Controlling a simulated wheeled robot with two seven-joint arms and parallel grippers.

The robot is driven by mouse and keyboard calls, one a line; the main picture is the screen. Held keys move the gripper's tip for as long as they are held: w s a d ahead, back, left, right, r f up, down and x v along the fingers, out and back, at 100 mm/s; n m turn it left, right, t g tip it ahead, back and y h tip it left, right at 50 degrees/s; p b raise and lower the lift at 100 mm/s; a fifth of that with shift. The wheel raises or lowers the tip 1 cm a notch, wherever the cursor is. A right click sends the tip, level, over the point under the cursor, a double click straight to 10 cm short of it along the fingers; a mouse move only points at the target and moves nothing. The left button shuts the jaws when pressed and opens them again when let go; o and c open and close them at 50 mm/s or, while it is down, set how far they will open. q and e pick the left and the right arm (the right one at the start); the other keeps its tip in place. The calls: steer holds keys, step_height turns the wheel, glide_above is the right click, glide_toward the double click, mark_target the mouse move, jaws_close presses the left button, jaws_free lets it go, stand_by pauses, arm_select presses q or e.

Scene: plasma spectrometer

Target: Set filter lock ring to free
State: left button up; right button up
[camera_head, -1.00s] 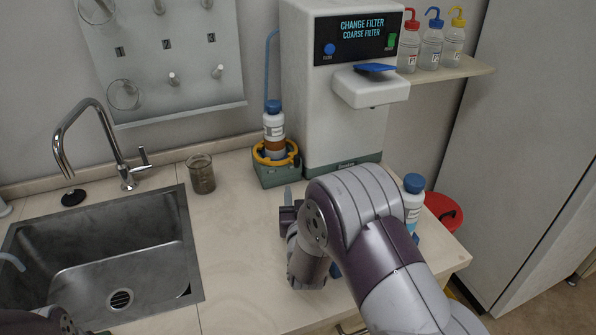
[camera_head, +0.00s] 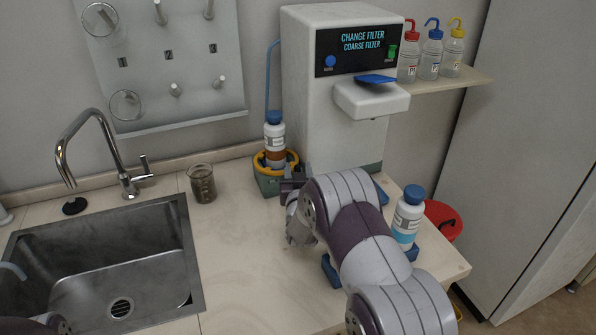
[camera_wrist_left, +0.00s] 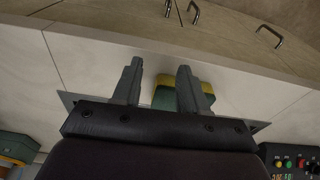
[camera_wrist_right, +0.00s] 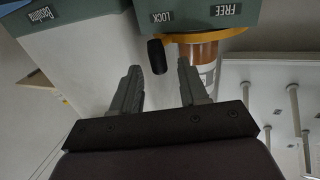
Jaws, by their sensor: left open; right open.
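The filter lock ring (camera_head: 291,158) is a yellow-orange collar around the foot of a brown-banded bottle (camera_head: 275,143), on a green base (camera_head: 268,183) beside the white spectrometer. In the right wrist view the ring (camera_wrist_right: 196,37) has a black lever (camera_wrist_right: 157,55), which lies by the LOCK label (camera_wrist_right: 163,16); the FREE label (camera_wrist_right: 226,10) is further right. My right gripper (camera_head: 291,186) is open at the base's front. In the right wrist view its fingers (camera_wrist_right: 157,78) lie either side of the lever; contact cannot be told. My left gripper (camera_wrist_left: 157,75) is open and empty.
The spectrometer (camera_head: 320,120) shows "CHANGE FILTER, COARSE FILTER". A beaker (camera_head: 202,183) stands left of the base, with the sink (camera_head: 105,265) beyond. A blue-capped bottle (camera_head: 408,215) stands right of my right arm. The counter between sink and arm is clear.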

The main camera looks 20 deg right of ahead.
jaws_close()
steer(key=shift+a, duration=0.15)
arm_select(q)
steer(key=shift+w+a+f+b, duration=0.15)
steer(key=shift+a+f+b, duration=0.15)
steer(key=shift+f+b, duration=0.3)
steer(key=shift+w+a+f+b, duration=0.15)
steer(key=shift+a+f+b, duration=0.15)
steer(key=shift+f+b, duration=0.3)
arm_select(e)
steer(key=w+a+m+g+h, duration=0.1)
steer(key=a+m+g+h, duration=0.6)
steer(key=m+g+h, duration=0.1)
steer(key=shift+w+a+m+g+h, duration=0.25)
steer(key=shift+a+m+g+h, duration=0.25)
steer(key=shift+h, duration=0.5)
steer(key=shift+d, duration=0.15)
steer(key=shift+r, duration=0.1)
